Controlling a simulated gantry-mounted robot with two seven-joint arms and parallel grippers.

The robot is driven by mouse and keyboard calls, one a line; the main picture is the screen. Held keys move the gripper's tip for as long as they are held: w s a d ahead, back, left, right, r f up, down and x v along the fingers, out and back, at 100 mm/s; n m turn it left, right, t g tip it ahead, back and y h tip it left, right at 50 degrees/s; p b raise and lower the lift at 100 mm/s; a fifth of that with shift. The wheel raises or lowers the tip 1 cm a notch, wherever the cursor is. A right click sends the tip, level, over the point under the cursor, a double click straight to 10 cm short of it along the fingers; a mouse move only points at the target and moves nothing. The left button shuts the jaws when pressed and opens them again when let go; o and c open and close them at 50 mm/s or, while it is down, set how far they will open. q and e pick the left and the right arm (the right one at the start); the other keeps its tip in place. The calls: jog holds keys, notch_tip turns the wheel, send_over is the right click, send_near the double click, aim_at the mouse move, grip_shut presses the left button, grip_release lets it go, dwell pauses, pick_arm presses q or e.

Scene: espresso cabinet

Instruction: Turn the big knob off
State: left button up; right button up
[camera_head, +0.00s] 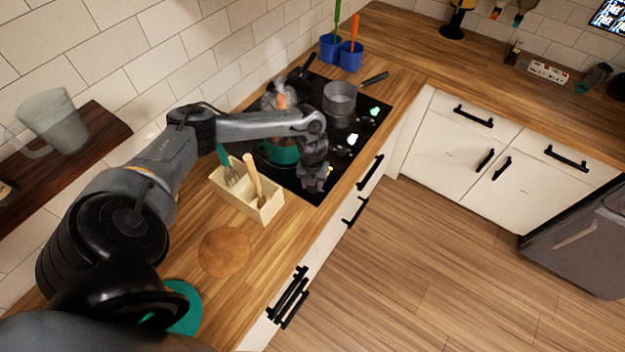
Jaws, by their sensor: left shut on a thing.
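The black cooktop (372,97) is set into the wooden counter, with several pale lit spots along its front edge, such as one (352,139). My left arm reaches over the counter from the left. My left gripper (315,184) points down at the near front corner of the cooktop. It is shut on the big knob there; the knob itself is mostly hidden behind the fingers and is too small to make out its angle. My right gripper is not in view.
A grey saucepan (340,98) and a teal pot (281,153) stand on the cooktop, the pot close beside my left wrist. A cream utensil box (236,200) and a round wooden board (225,252) lie nearer. Blue utensil holders (350,56) stand behind.

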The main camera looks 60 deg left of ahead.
pick_arm(q)
jog(key=n+p, duration=0.4)
jog(key=n, duration=0.2)
jog(key=shift+r, duration=0.2)
jog(key=n+p, duration=0.2)
jog(key=n, duration=0.1)
jog(key=shift+f+n+p, duration=0.1)
jog(key=shift+n+p, duration=0.6)
jog(key=shift+n, duration=0.3)
jog(key=o, duration=1.1)
jog(key=shift+c, duration=0.2)
notch_tip(320, 180, up, 11)
jog(key=shift+f, duration=0.15)
jog(key=shift+d, duration=0.1)
